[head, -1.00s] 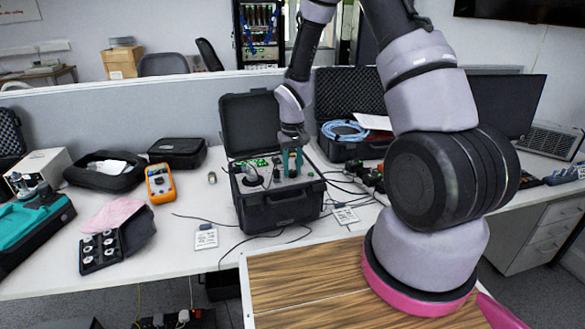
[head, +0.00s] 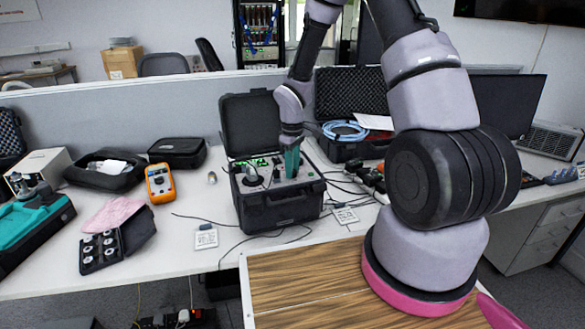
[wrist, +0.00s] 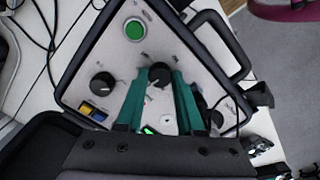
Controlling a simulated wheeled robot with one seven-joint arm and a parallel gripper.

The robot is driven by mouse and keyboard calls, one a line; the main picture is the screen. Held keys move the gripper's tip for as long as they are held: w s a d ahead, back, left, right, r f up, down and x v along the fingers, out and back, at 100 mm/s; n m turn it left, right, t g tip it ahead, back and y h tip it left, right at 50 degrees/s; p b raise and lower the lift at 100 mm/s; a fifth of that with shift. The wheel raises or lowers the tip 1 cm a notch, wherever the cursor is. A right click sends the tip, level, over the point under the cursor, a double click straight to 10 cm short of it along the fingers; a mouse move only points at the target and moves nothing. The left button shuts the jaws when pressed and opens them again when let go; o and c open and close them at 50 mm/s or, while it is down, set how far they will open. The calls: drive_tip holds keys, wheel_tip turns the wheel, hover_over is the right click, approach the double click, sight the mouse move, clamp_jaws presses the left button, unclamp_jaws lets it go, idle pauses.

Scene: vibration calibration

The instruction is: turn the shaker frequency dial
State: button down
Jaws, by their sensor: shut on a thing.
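The shaker controller (head: 282,207) is an open black case with a light panel, standing on the white bench. In the wrist view its panel (wrist: 122,60) shows a black dial (wrist: 160,72) between the teal fingertips of my gripper (wrist: 161,76). My gripper is shut on this dial, a fingertip on each side. A second black dial (wrist: 103,83) sits to the left, clear of the fingers. Labels are too small to read. In the head view my gripper (head: 291,168) points down onto the panel; its fingers hide the held dial there.
A round green button (wrist: 134,30) is beyond the dials. Yellow and blue sockets (wrist: 93,112) lie to the left. The raised case lid (head: 250,122) stands behind the panel. Cables and an orange multimeter (head: 160,183) lie on the bench nearby.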

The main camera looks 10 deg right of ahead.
drive_tip(key=shift+n, duration=0.8)
drive_tip(key=c, duration=0.5)
unclamp_jaws()
drive_tip(key=shift+r, duration=0.15)
wheel_tip(320, 180, up, 11)
drive_tip(key=shift+f, duration=0.2)
drive_tip(key=shift+d+r, duration=0.1)
